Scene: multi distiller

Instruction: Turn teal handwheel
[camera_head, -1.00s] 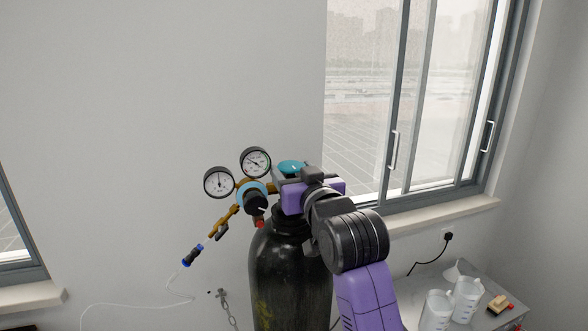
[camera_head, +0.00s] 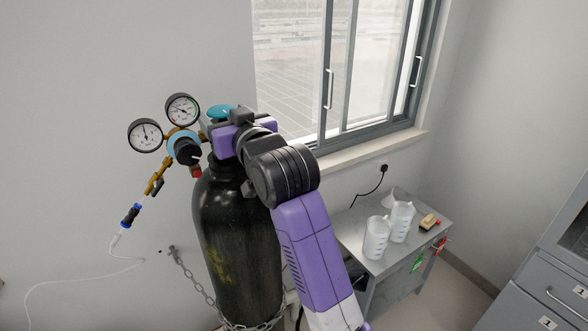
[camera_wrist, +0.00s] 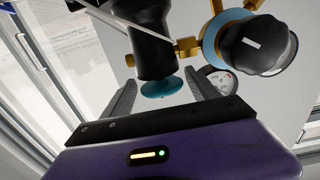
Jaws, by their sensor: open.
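The teal handwheel (camera_head: 221,112) sits on top of the black gas cylinder (camera_head: 235,235), by the valve and regulator. In the wrist view the handwheel (camera_wrist: 160,88) shows as a teal disc below the black valve part. My gripper (camera_head: 218,126) is at the cylinder's top, right beside the handwheel and partly hiding the valve. In the wrist view my two fingers (camera_wrist: 162,96) are apart, one on each side of the handwheel. I cannot tell whether either finger touches it.
Two round gauges (camera_head: 164,122) and the regulator knob (camera_head: 186,150) stand just left of the valve. A chain (camera_head: 195,285) runs around the cylinder. A grey side table (camera_head: 370,255) with beakers (camera_head: 377,237) is at the right, below the window (camera_head: 340,80).

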